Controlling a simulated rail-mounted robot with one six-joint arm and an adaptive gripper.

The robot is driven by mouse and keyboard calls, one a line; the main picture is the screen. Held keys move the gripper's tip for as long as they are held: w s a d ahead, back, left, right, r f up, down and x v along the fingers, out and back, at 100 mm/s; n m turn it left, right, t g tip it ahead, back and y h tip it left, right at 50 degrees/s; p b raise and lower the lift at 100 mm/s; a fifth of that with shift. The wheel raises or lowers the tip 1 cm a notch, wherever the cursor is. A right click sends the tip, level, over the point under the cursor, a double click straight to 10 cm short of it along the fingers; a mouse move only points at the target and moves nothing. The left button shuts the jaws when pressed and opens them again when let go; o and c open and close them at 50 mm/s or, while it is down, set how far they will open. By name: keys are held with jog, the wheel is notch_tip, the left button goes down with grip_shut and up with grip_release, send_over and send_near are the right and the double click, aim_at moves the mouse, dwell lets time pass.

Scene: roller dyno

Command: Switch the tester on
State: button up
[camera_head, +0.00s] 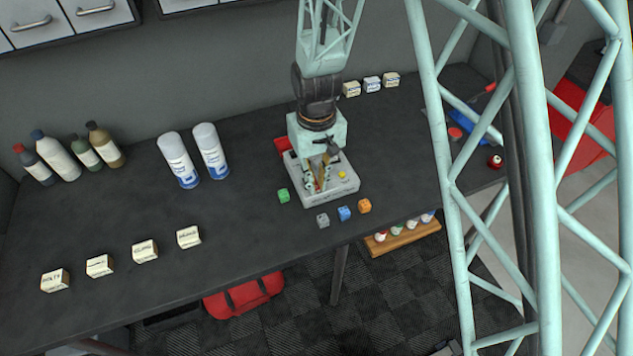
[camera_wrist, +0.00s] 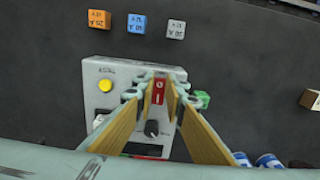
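The tester is a light grey box (camera_head: 345,187) on the dark bench in the head view, with a yellow button and a red part at its back. In the wrist view its panel (camera_wrist: 100,70) shows a yellow button (camera_wrist: 105,86), a black knob (camera_wrist: 152,130) and a red rocker switch (camera_wrist: 158,91) with white marks. My gripper (camera_head: 317,188) is over the tester, pointing down. In the wrist view my gripper (camera_wrist: 160,85) has its two wood-coloured fingers apart, with the red switch showing in the gap between the tips. I cannot tell whether the tips touch the panel.
Small green (camera_head: 283,195), grey (camera_head: 322,220), blue (camera_head: 344,213) and orange (camera_head: 364,206) cubes lie close to the tester. Two white spray cans (camera_head: 210,150) stand to the left. Several labelled blocks (camera_head: 188,237) lie at front left, where bench is mostly clear.

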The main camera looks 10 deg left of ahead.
jog(key=shift+w+a+r+g+h+p, duration=0.15)
jog(key=shift+g+h+p, duration=0.15)
jog(key=shift+g+p, duration=0.35)
jog(key=shift+c, duration=0.3)
jog(key=shift+w+g+h+p, duration=0.15)
jog(key=shift+g+h+p, duration=0.25)
jog(key=shift+p, duration=0.3)
jog(key=shift+a+g+h+p, duration=0.1)
jog(key=shift+g+h+p, duration=0.2)
jog(key=shift+g+p, duration=0.05)
jog(key=shift+w+a+g+h+p, duration=0.1)
jog(key=shift+w+g+h+p, duration=0.05)
jog(key=shift+g+h+p, duration=0.3)
jog(key=o, duration=0.8)
jog(key=shift+o, duration=0.2)
jog(key=shift+r, duration=0.15)
